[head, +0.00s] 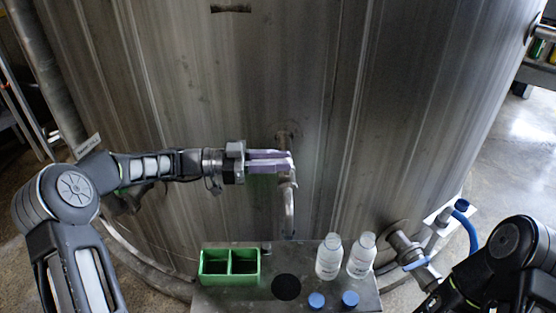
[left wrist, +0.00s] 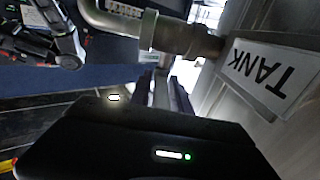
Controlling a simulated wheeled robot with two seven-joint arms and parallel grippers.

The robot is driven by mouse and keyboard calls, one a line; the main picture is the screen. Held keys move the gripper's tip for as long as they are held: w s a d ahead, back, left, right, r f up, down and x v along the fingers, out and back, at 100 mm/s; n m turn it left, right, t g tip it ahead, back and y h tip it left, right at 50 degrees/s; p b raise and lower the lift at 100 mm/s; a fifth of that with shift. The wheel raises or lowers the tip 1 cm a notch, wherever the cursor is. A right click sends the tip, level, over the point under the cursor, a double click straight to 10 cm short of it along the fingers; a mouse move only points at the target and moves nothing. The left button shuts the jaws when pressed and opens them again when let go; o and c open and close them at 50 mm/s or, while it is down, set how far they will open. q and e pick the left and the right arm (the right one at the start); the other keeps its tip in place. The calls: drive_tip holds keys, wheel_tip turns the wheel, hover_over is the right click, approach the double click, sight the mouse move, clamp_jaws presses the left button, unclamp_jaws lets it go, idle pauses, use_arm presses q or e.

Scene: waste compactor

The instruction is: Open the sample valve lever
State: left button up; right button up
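The sample valve's metal spout (head: 289,208) comes out of the tank wall and points down above the small table. My left gripper (head: 285,161) reaches in from the left, and its pale purple fingers lie level at the top of the spout. The fingers are close together, and I cannot tell whether they hold anything. The lever cannot be made out; the fingers may hide it. In the left wrist view, a bent metal pipe with a fitting (left wrist: 185,40) is near the dark fingers (left wrist: 165,85). My right gripper is not in view.
The tank (head: 400,100) fills the background. The table (head: 235,298) holds a green divided box (head: 229,281), two white bottles (head: 329,257) (head: 362,256), blue caps (head: 316,299) and a black disc (head: 286,287). A flanged pipe (head: 405,240) and blue hose (head: 467,230) are at right.

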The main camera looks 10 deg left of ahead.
use_arm(q)
clamp_jaws()
idle(1.0)
